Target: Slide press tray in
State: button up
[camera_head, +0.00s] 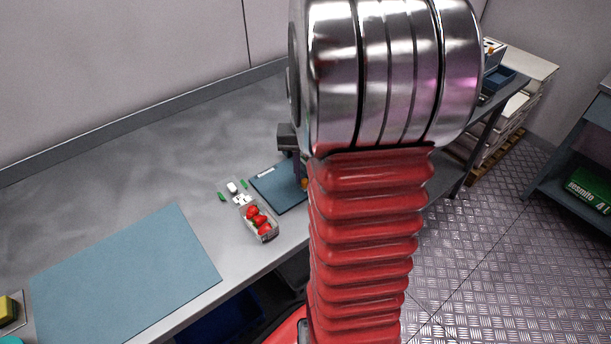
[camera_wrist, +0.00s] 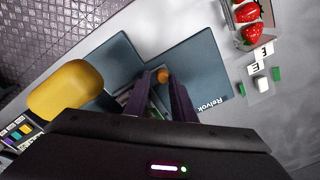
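My gripper (camera_wrist: 161,78) shows in the wrist view as two dark purple fingers held apart. A small round orange thing (camera_wrist: 163,75) shows between the fingertips, with no clear contact. It also shows in the head view (camera_head: 304,183), partly behind my arm. A dark blue-grey plate (camera_wrist: 205,70) marked "Relvok" lies on the worktop beside the fingers. It also shows in the head view (camera_head: 270,185). A large rounded yellow thing (camera_wrist: 65,88) stands left of the fingers. I cannot tell which part is the press tray; my arm and gripper hide part of this area.
A punnet of red strawberries (camera_head: 260,224) stands near the plate, with small white and green pieces (camera_head: 232,188) beside it. A large blue-grey mat (camera_head: 125,275) lies at left on the worktop (camera_head: 130,150). A rack (camera_head: 575,160) stands at far right.

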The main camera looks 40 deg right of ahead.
notch_tip(320, 180, up, 13)
jog(key=shift+f, duration=0.15)
dwell(0.8)
jog(key=s+a+n+t, duration=0.2)
jog(key=a+n, duration=0.1)
jog(key=a, duration=0.6)
jog(key=s+a+n+t, duration=0.1)
jog(key=s+a+n, duration=0.1)
jog(key=a, duration=0.7)
jog(key=s+a+r+n+t, duration=0.1)
jog(key=a+n, duration=0.3)
jog(key=a, duration=0.5)
jog(key=shift+s+a+t, duration=0.2)
jog(key=shift+s+t, duration=0.55)
jog(key=shift+t, duration=0.05)
jog(key=shift+r, duration=0.1)
